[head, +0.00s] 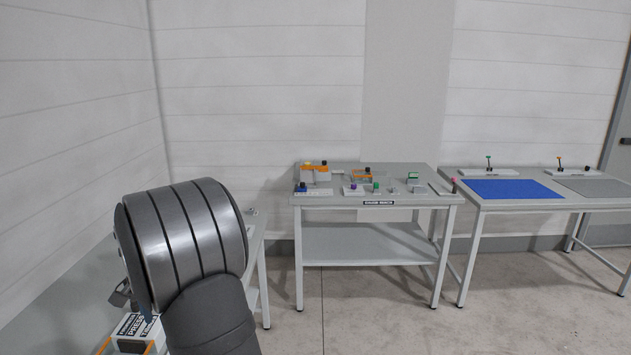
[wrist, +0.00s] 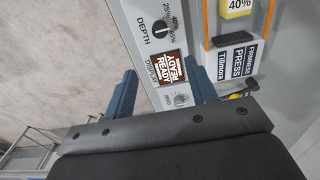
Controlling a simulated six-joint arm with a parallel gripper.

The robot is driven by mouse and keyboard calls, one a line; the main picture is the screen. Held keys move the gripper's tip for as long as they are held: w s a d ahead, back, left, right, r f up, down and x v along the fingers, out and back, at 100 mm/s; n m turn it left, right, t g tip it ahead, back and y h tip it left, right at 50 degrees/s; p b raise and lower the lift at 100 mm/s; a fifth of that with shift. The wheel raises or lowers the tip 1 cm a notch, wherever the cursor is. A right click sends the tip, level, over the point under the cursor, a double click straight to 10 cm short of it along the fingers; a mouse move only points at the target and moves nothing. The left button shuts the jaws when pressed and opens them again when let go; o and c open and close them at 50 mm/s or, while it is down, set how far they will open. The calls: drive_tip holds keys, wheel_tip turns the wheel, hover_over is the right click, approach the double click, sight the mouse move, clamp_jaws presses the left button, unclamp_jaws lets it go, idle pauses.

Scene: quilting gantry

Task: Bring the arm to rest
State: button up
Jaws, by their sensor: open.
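My gripper (wrist: 160,80) shows in the wrist view with its two blue fingers apart and nothing seen between them. Beyond the fingers is the grey front panel of a press (wrist: 140,12), with a black depth knob (wrist: 160,27) and a small display (wrist: 172,68) that seems to read READY. I cannot tell whether the fingertips touch the panel. In the head view my grey arm fills the lower left and hides most of my gripper. The top of the press (head: 136,328) shows below it.
A workbench (head: 350,201) with small coloured parts and a lower shelf stands in the middle. A second table (head: 480,205) with a blue mat (head: 513,189) stands at the right. White walls close off the left and back. The floor (head: 375,315) in front is clear.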

wheel_tip(320, 180, down, 17)
drive_tip(key=shift+f, duration=0.1)
drive_tip(key=shift+n, duration=1.7)
drive_tip(key=n, duration=0.5)
drive_tip(key=shift+n, duration=0.3)
wheel_tip(320, 180, up, 6)
drive_tip(key=shift+r, duration=0.15)
